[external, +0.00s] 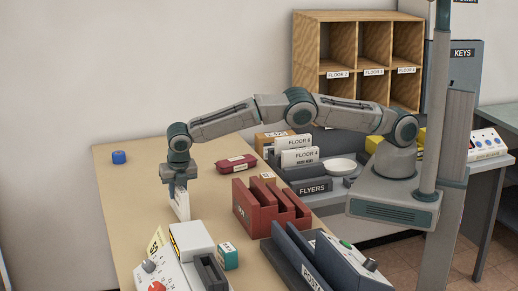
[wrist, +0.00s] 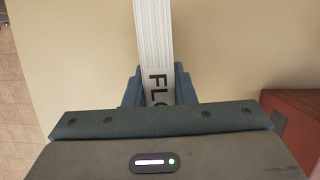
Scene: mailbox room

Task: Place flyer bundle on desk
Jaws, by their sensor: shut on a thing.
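My gripper (external: 179,188) points down over the left part of the tan desk (external: 140,215). It is shut on a white flyer bundle (external: 182,206), which hangs upright below the fingers. In the wrist view the bundle (wrist: 155,45) shows its layered edge and dark letters reading "FLO" between the blue-grey fingers (wrist: 160,88). The bundle's lower end is close to the desk top; I cannot tell whether it touches. Two more white bundles, labelled FLOOR (external: 300,157), stand in the dark FLYERS holder (external: 314,187) to the right.
A red slotted holder (external: 268,207) stands right of the bundle. A white device with knobs (external: 165,272) and a dark holder (external: 310,265) are at the front. A blue round item (external: 119,157) sits far left. A red case (external: 236,163) lies behind. The desk's left side is clear.

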